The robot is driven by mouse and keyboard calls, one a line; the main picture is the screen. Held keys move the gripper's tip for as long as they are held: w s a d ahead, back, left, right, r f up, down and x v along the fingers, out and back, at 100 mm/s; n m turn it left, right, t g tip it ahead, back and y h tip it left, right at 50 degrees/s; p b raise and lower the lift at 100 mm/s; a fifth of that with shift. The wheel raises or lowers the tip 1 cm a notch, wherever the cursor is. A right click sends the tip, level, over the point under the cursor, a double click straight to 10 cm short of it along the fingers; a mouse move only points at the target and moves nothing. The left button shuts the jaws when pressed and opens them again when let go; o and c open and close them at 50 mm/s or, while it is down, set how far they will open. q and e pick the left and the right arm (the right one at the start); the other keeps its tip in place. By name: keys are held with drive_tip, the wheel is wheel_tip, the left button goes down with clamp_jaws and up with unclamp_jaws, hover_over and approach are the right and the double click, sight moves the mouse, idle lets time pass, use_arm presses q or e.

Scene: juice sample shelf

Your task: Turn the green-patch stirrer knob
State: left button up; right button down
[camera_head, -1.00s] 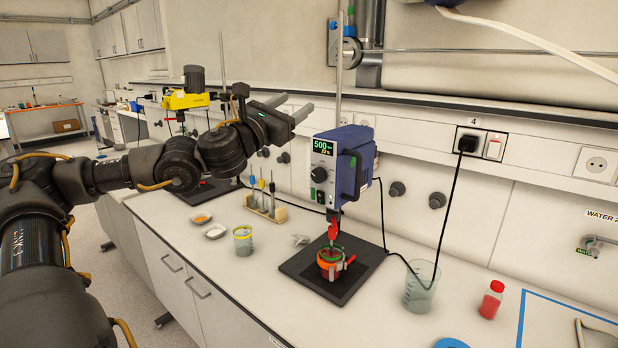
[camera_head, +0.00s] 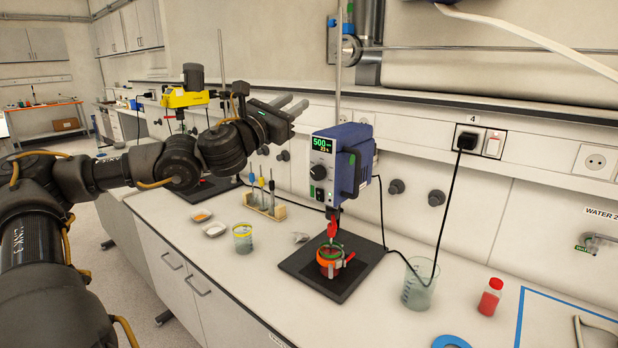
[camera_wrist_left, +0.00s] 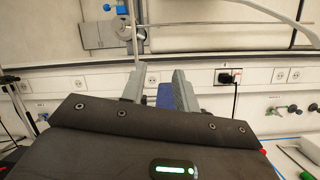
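The blue stirrer (camera_head: 352,160) hangs on an upright rod over the bench, with a lit green display reading about 500. Its dark round knob (camera_head: 318,171) is on the light front panel, and a small green patch (camera_head: 312,191) shows on that panel's lower left edge. A red shaft runs from it down into a red and green vessel (camera_head: 331,258). My left gripper (camera_head: 296,106) is open and empty, up and left of the stirrer, apart from it. In the left wrist view the stirrer's blue housing (camera_wrist_left: 165,95) shows between the fingers. My right gripper is not in view.
A yellow stirrer (camera_head: 186,98) stands behind my left arm. A rack of pipettes (camera_head: 264,207), small dishes and a beaker (camera_head: 243,238) are on the left. A glass beaker (camera_head: 418,285) and a red bottle (camera_head: 490,297) stand to the right. A black cable hangs from the wall socket.

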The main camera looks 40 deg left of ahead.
use_arm(q)
drive_tip(key=o, duration=0.5)
drive_tip(key=shift+s, duration=0.15)
drive_tip(key=b+v, duration=1)
drive_tip(key=shift+s+a+f, duration=0.1)
drive_tip(key=shift+s+f, duration=0.1)
idle(0.3)
